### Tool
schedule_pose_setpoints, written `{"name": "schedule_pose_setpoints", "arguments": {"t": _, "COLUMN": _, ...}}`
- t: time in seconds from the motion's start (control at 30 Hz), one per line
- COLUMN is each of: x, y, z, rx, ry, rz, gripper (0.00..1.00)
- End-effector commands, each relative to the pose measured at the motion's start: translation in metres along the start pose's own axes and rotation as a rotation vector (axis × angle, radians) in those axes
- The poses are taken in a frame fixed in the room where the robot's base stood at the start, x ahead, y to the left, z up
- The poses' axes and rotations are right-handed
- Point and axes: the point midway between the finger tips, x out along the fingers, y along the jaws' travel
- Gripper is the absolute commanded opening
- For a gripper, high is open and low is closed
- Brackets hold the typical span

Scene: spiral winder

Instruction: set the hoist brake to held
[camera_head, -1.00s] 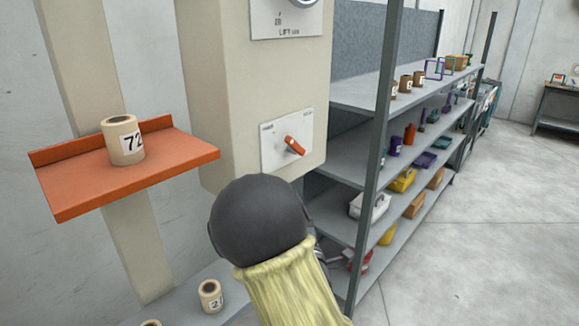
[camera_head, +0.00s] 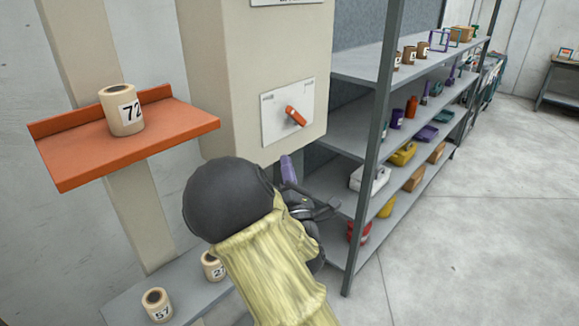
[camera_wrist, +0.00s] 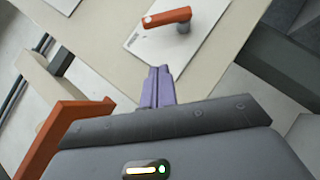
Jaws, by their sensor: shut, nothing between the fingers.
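The hoist brake appears to be the orange lever (camera_head: 296,116) on a white plate (camera_head: 273,123), low on the front of the beige column (camera_head: 235,90). In the head view the lever slants down to the right. Small labels sit at the plate's upper corners, too blurred to read. In the wrist view the lever (camera_wrist: 168,17) stands out from the plate (camera_wrist: 150,45), ahead of the fingertips. My gripper (camera_head: 287,160) is below the plate, its purple fingers (camera_wrist: 158,75) shut and empty, apart from the lever.
An orange shelf (camera_head: 75,165) left of the column holds a roll marked 72 (camera_head: 121,110). More rolls (camera_head: 158,303) stand on a lower grey ledge. A grey rack (camera_head: 375,150) with bins and tools stands close on the right. The floor (camera_head: 480,210) beyond is open.

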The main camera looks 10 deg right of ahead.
Motion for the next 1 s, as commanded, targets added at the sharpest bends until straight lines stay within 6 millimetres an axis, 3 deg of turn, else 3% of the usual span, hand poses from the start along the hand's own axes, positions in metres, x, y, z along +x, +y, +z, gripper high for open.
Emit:
{"name": "schedule_pose_setpoints", "arguments": {"t": 0.37, "x": 0.070, "y": 0.003, "z": 0.002, "rx": 0.000, "ry": 0.000, "rz": 0.002, "gripper": 0.00}}
{"name": "schedule_pose_setpoints", "arguments": {"t": 0.5, "x": 0.085, "y": 0.003, "z": 0.020, "rx": -0.001, "ry": -0.001, "rz": -0.001, "gripper": 0.00}}
{"name": "schedule_pose_setpoints", "arguments": {"t": 1.0, "x": 0.093, "y": 0.000, "z": 0.028, "rx": 0.001, "ry": 0.000, "rz": 0.000, "gripper": 0.00}}
